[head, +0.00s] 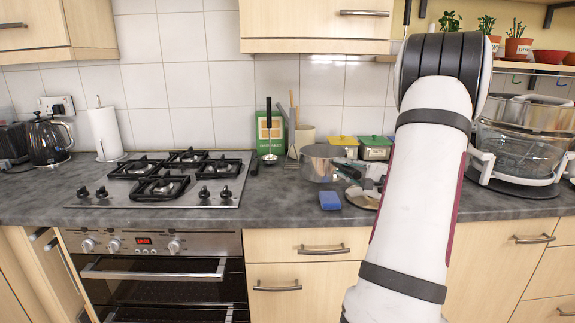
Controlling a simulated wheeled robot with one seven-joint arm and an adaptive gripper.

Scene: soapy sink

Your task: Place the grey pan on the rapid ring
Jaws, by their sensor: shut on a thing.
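The grey pan (320,163) is upright at the worktop, right of the hob (90,203). Its dark handle (346,170) points right, toward my gripper (357,177). My gripper is shut on the pan at the handle; the fingertips are small and partly hidden by my arm. I cannot tell whether the pan's base touches the worktop. The hob has several burners under black supports: left (132,168), back (188,157), front (160,187) and right (219,167). All look empty. Which one is the rapid ring is not clear from this view.
A blue sponge (330,201) lies in front of the pan. A ladle (269,130), a green box (268,146) and a utensil pot (304,136) stand between pan and wall. Yellow (344,141) and green (375,148) tins stand behind. A glass cooker (520,150) is at right.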

